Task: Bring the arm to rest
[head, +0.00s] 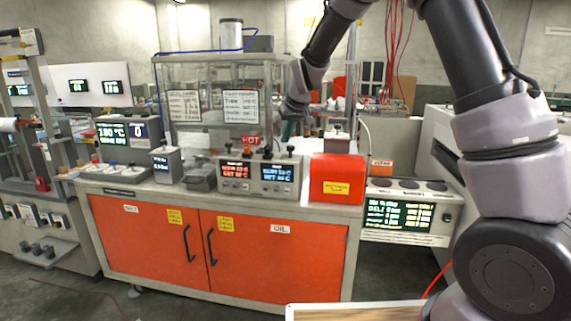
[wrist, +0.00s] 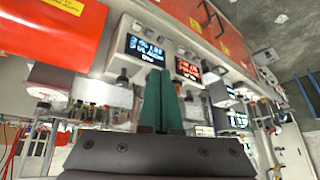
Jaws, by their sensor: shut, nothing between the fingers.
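My arm reaches in from the right of the head view and bends down at the left to the wrist. My gripper (head: 288,131) hangs in front of the glass enclosure, above the counter with the twin-display control box (head: 259,174). In the wrist view the two green fingers of my gripper (wrist: 162,92) lie side by side, closed together with nothing between them. The control box also shows in the wrist view (wrist: 168,42), turned over, beyond the fingertips. Whether the fingertips touch anything is not clear, but no contact shows.
A glass enclosure (head: 180,75) stands on the bench. A red box (head: 337,178) sits at the counter's right end, above orange cabinet doors (head: 262,258). A panel with green readouts (head: 397,214) is further right. Bare floor shows at the lower left.

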